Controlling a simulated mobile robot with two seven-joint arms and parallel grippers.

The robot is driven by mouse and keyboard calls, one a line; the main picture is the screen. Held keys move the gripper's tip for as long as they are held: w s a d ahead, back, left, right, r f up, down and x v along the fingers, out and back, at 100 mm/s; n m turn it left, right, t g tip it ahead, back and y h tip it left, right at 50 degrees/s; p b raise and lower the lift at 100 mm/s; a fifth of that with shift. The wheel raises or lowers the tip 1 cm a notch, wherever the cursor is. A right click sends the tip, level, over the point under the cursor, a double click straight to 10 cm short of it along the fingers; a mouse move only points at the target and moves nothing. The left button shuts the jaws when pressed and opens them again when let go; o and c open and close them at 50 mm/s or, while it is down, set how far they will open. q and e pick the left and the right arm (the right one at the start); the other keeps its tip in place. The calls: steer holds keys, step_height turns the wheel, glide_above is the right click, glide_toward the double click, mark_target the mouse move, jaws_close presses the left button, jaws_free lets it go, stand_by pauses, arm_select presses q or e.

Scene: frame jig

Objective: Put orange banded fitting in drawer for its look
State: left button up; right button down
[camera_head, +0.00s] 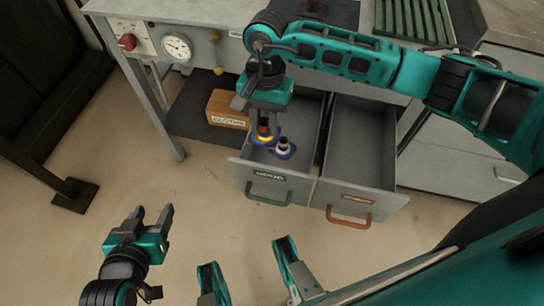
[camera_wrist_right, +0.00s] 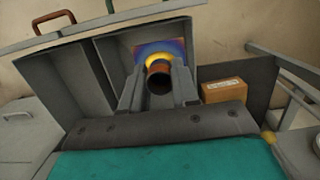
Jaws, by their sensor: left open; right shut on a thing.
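The orange banded fitting (camera_head: 263,133) is a dark tube with an orange-yellow band. My right gripper (camera_head: 263,127) points down over the green-handled drawer (camera_head: 246,170) and is shut on it. In the right wrist view, the fitting (camera_wrist_right: 158,74) sits between the two fingers (camera_wrist_right: 158,88). I cannot tell whether it touches the drawer floor. A second fitting (camera_head: 282,147), with a pale body and bluish base, is beside it in the same drawer. The red-handled drawer (camera_head: 345,190) is open and looks empty. My left gripper (camera_head: 153,212) is open and empty, above the floor.
Both drawers are pulled out side by side under the bench (camera_head: 215,12). A cardboard box marked CLOTHS (camera_head: 227,110) is on a dark lower shelf left of them. A gauge (camera_head: 177,47) and a red knob (camera_head: 127,42) are on the bench front. Floor in front is clear.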

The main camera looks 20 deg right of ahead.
step_height(320, 180, down, 12)
steer(key=shift+r+b, duration=0.15)
steer(key=shift+b, duration=1.05)
steer(key=shift+f, duration=0.5)
step_height(320, 180, down, 4)
steer(key=shift+r+b, duration=0.25)
steer(key=shift+b, duration=0.45)
steer(key=shift+f, duration=0.15)
steer(key=c, duration=0.8)
jaws_free()
steer(key=shift+c, duration=0.2)
